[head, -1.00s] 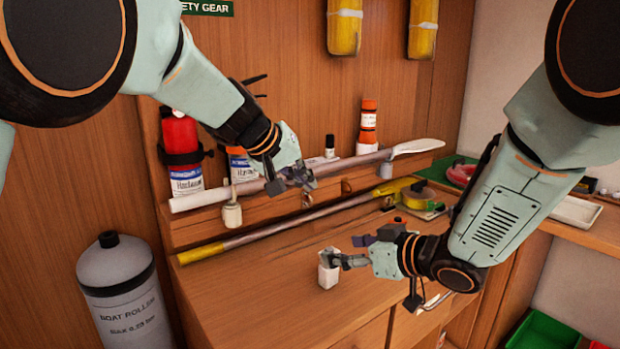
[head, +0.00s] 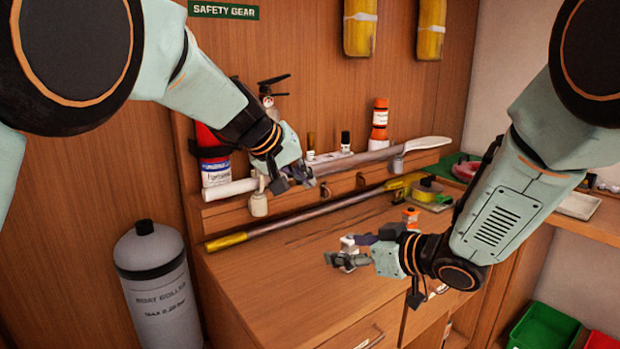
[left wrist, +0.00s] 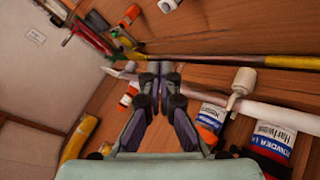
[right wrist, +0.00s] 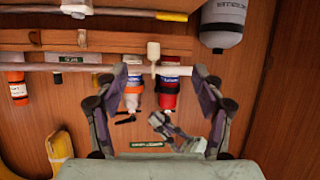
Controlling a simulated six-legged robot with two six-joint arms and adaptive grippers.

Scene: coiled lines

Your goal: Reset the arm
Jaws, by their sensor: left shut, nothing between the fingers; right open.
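My left gripper (head: 302,178) is shut and empty, in front of the white shaft of a paddle (head: 375,156) on the back ledge. In the left wrist view its fingers (left wrist: 158,70) meet, with the shaft and a yellow-ended pole beyond. My right gripper (head: 345,260) is lower, over the desktop. In the right wrist view its fingers (right wrist: 160,80) stand wide apart with nothing held. A small white container (head: 348,243) shows just behind the right fingers in the head view, partly hidden by them; I cannot tell whether they touch.
The desktop (head: 280,285) is mostly clear. A yellow-ended pole (head: 227,240) lies along its back. A grey cylinder (head: 155,280) stands left; a green bin (head: 545,327) is lower right.

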